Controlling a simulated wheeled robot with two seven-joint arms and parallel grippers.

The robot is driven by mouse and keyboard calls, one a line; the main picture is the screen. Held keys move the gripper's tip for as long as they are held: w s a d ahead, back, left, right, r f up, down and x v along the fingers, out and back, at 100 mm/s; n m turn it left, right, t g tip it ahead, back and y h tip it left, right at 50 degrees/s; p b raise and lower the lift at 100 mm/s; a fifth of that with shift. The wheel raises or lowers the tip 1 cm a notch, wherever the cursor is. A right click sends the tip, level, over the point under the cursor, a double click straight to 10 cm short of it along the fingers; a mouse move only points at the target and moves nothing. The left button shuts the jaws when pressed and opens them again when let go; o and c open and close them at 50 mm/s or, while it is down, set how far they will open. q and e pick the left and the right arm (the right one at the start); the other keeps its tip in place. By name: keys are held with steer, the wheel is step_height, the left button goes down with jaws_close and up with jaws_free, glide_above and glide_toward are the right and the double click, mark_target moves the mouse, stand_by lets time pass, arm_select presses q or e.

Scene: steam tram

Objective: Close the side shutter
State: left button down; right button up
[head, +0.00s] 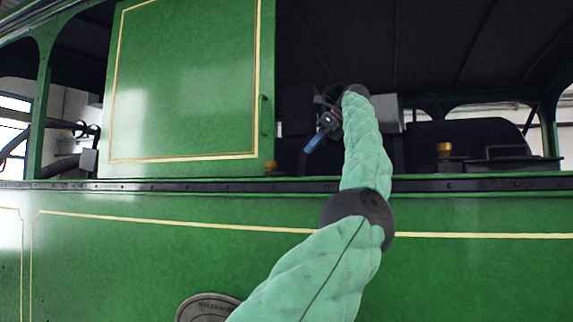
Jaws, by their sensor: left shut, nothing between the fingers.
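The side shutter (185,85) is a flat green panel with a thin gold border. It stands at the left of the tram's side opening, and the opening to its right is uncovered. A small dark upright handle (265,113) is on the shutter's right edge. My left gripper (314,145), with blue fingertips, is at the opening, right of the handle and a little lower. It is shut and empty, with a visible gap between it and the shutter. My green padded left arm hides part of the opening. My right gripper is not in view.
A dark ledge (150,186) runs along the bottom of the opening, above the green tram side (130,265). A round plate (207,307) is low on the side. Inside are dark cab fittings and a brass piece (444,150). The space between handle and gripper looks clear.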

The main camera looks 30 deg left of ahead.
arm_select(q)
steer(key=p+x, duration=0.1)
steer(key=x, duration=0.4)
steer(key=shift+a+f, duration=0.15)
steer(key=shift+f, duration=0.1)
steer(key=a+p, duration=0.2)
steer(key=a, duration=0.1)
steer(key=shift+s, duration=0.3)
steer(key=shift+s+a+f+p, duration=0.1)
steer(key=shift+s+a+p, duration=0.2)
steer(key=shift+a, duration=0.3)
steer(key=shift+w, duration=0.1)
